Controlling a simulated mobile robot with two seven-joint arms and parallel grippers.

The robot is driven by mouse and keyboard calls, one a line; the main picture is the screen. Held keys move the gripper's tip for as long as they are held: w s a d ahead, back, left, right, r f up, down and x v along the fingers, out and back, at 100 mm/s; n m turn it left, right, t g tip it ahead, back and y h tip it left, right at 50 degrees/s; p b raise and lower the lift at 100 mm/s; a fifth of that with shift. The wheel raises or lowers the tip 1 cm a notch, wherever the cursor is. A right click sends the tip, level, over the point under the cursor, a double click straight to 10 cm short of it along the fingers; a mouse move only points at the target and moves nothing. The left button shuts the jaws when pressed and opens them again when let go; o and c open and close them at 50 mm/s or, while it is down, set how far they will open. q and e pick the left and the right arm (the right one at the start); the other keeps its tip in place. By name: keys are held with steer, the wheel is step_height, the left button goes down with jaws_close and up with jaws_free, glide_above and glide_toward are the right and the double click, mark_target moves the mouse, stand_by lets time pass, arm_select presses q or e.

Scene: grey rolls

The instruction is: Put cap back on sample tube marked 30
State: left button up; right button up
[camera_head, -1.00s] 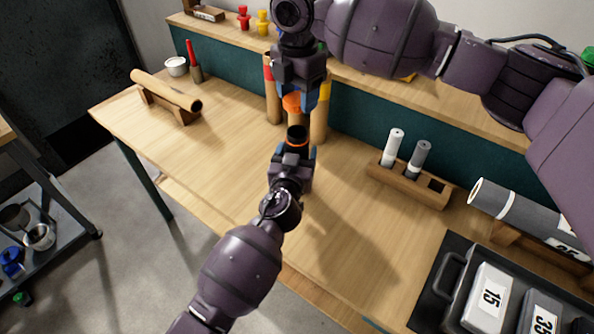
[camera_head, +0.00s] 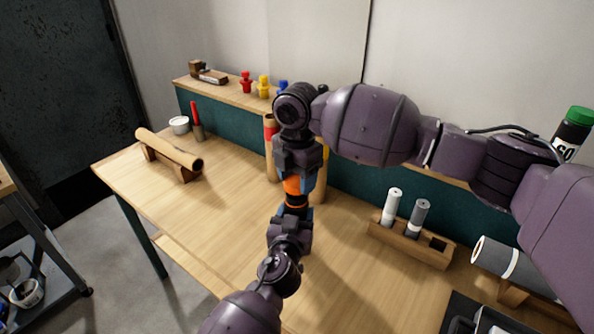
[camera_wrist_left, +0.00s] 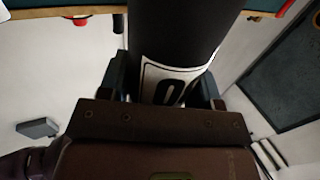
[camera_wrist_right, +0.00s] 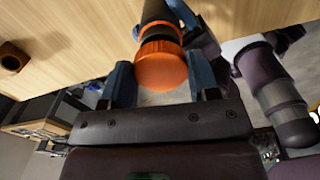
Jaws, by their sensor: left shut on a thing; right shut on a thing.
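In the head view my left gripper (camera_head: 291,232) is shut on a black sample tube and holds it upright above the table. In the left wrist view the black tube (camera_wrist_left: 178,32) stands between the fingers; its white label shows a 0, the rest of the number hidden. My right gripper (camera_head: 298,172) is shut on an orange cap (camera_head: 292,186), directly above the tube. In the right wrist view the orange cap (camera_wrist_right: 160,68) is in line with the tube (camera_wrist_right: 158,12) at its mouth. I cannot tell whether it is fully seated.
A wooden block (camera_head: 412,245) holds a white and a grey tube, right of the grippers. A brown roll (camera_head: 168,149) lies on a stand at left. Upright rolls stand close behind the grippers. A green-capped black bottle (camera_head: 566,137) is at far right. The table's front left is clear.

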steer(key=shift+f, duration=0.1)
stand_by(0.4)
steer(key=shift+f, duration=0.75)
steer(key=shift+f, duration=0.55)
